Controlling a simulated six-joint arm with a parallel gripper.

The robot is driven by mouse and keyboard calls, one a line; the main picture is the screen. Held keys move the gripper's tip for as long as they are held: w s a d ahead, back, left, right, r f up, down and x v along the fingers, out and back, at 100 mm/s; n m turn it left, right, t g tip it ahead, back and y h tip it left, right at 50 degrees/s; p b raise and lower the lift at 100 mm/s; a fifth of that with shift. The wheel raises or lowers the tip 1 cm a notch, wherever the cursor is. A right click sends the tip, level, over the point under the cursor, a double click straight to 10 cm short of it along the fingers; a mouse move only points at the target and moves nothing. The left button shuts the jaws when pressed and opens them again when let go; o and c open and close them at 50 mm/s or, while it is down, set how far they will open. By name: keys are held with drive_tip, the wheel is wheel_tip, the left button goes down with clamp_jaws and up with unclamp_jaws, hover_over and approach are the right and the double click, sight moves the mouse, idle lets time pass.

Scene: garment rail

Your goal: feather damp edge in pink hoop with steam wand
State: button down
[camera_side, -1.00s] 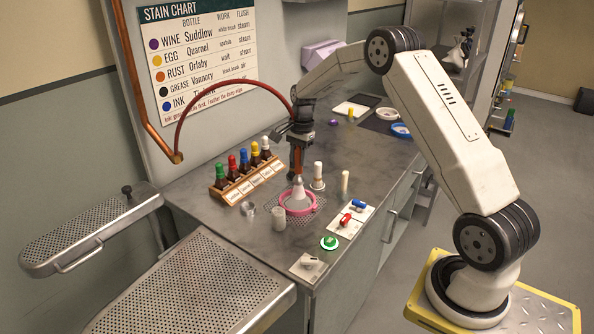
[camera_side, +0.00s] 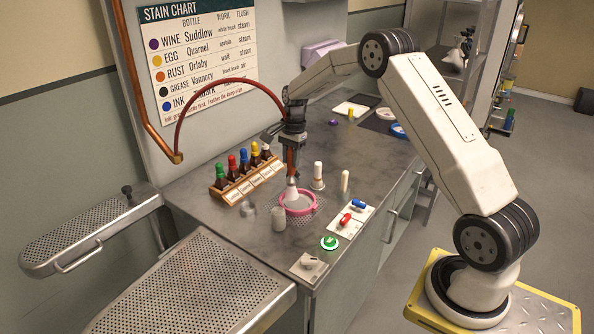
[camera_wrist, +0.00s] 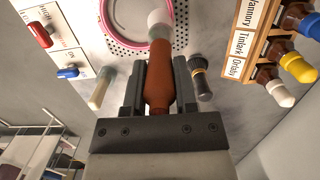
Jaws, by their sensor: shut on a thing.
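My gripper (camera_side: 291,142) is shut on the steam wand, which has a brown-orange body and a pale nozzle; a dark red hose runs from the top of the arm's end to a copper pipe. The steam wand (camera_wrist: 158,75) fills the middle of the wrist view between my fingers. The pink hoop (camera_side: 298,211) lies on a perforated plate on the counter, with pale cloth inside. The wand's pale nozzle (camera_side: 291,190) points down over the hoop's back left rim. I cannot tell whether it touches. No damp edge can be made out on the cloth.
A wooden rack (camera_side: 247,183) of capped bottles stands left of the hoop. A clear cup (camera_side: 279,217) sits at its front left. A white-topped brush (camera_side: 318,175) stands behind it. A switch panel (camera_side: 348,223) and a green button (camera_side: 329,242) lie to the right.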

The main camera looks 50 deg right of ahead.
drive_tip(key=shift+w+a, duration=0.2)
drive_tip(key=shift+a, duration=0.05)
drive_tip(key=shift+a, duration=0.25)
drive_tip(key=shift+a, duration=0.95)
drive_tip(key=shift+s+a, duration=0.1)
drive_tip(key=shift+a, duration=0.05)
drive_tip(key=shift+s+a, duration=0.65)
drive_tip(key=shift+a, duration=0.2)
drive_tip(key=shift+s, duration=0.15)
drive_tip(key=shift+s+a, duration=0.2)
drive_tip(key=shift+s, duration=0.3)
drive_tip(key=shift+s+a, duration=0.2)
drive_tip(key=shift+s, duration=0.3)
